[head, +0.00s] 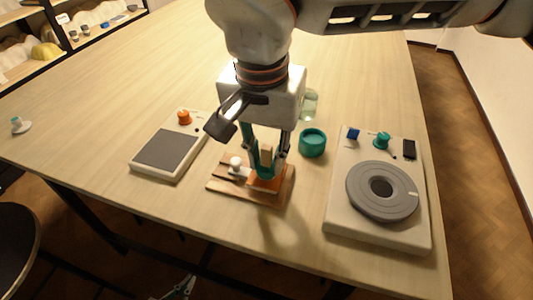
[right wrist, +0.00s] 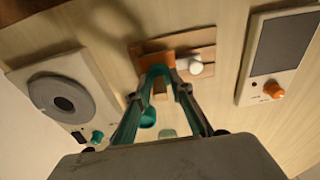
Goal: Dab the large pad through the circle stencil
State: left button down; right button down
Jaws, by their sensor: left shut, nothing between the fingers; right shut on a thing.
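My right gripper (head: 266,170) is shut on a small tan block (head: 266,157), pointing down over a brown wooden board (head: 222,187). The block also shows between the fingers in the right wrist view (right wrist: 160,88). An orange piece (head: 264,184) lies at the board's right end, under the gripper. I cannot tell whether the block touches it, nor whether the block is the large pad. A round white knob (head: 235,161) stands on the board's left part. No circle opening can be made out; the fingers hide part of the board. My left gripper (head: 183,288) is shut and empty, low before the table.
Left of the board is a pale device with a grey panel (head: 167,150) and orange knob (head: 184,117). Right are a teal cup (head: 312,143), a clear jar (head: 309,103) and a pale unit with a grey disc (head: 383,190).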

aim_at(267, 147)
pick_arm(q)
jog(key=shift+r, duration=0.25)
pick_arm(e)
jog(key=shift+f, duration=0.6)
dwell(0.9)
pick_arm(q)
jog(key=shift+w, duration=0.1)
pick_arm(e)
jog(key=shift+r, duration=0.1)
